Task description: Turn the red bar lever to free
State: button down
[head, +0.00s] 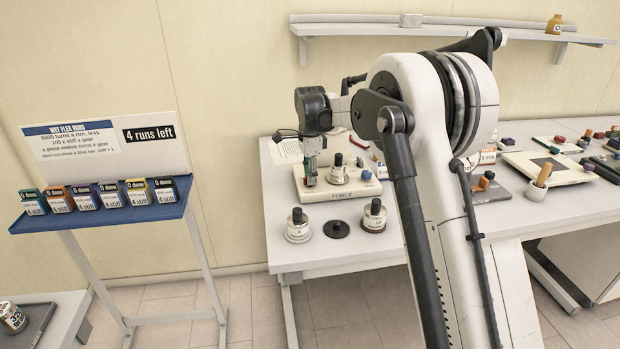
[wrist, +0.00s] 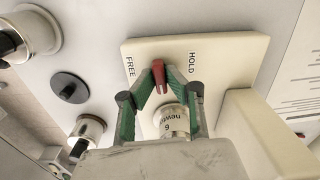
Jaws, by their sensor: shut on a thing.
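The red bar lever (wrist: 158,82) stands on a cream block (wrist: 228,50) between the printed words FREE, at left, and HOLD, at right, in the wrist view. I cannot tell exactly which word it points to. My gripper (wrist: 160,88) has its green fingers closed in on the lever, one on each side. In the head view my gripper (head: 310,178) points down at the left end of the cream block (head: 342,195), marked FORCE on its front. The lever is mostly hidden there.
A metal weight (wrist: 173,120) marked in newtons sits close to my fingers in the wrist view. Other weights (head: 298,226) (head: 375,215) and a black disc (head: 336,229) stand in front of the block. A blue rack (head: 100,216) with several small boxes stands at left.

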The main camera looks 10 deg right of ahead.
jog(key=shift+m, duration=0.6)
jog(key=c, duration=1.8)
grip_release()
jog(key=shift+o, duration=0.2)
notch_tip(320, 180, up, 12)
